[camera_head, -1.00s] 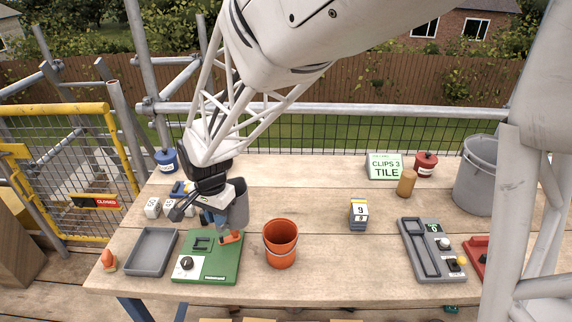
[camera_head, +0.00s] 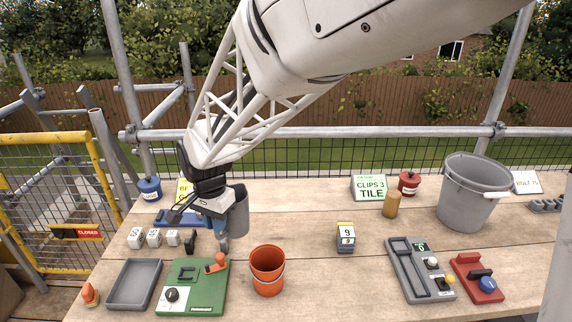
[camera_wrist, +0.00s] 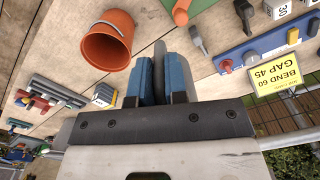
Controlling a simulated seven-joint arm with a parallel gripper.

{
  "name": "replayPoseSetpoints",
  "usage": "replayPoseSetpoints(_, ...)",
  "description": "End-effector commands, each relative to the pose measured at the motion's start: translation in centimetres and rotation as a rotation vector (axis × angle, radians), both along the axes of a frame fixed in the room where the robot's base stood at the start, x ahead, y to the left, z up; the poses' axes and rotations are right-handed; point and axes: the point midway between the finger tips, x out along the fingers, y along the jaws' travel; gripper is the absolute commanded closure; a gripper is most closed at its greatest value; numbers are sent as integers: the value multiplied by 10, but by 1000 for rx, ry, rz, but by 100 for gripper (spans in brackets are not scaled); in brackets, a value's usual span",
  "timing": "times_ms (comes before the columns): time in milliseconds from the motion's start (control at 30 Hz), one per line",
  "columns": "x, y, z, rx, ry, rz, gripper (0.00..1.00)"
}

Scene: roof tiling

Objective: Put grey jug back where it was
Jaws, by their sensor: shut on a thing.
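The grey jug (camera_head: 241,214) is in my gripper (camera_head: 222,228), at the left of the workbench in the head camera view. The jug looks upright, and my gripper covers its left side. The fingers are shut on it. I cannot tell whether the jug's base touches the bench.
An orange bucket (camera_head: 267,272) and a green board (camera_head: 208,297) stand in front of the jug. White numbered blocks (camera_head: 153,238) and a yellow sign (camera_wrist: 275,75) are near it. The bench between bucket and back edge is largely clear.

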Motion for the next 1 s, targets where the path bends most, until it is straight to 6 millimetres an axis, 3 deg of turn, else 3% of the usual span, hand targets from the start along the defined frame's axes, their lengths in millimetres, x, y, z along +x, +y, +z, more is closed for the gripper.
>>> replayPoseSetpoints(500, 48, -91, 0, -2, -2, -156, 100)
replayPoseSetpoints(1000, 77, -172, 0, -6, -5, -284, 100)
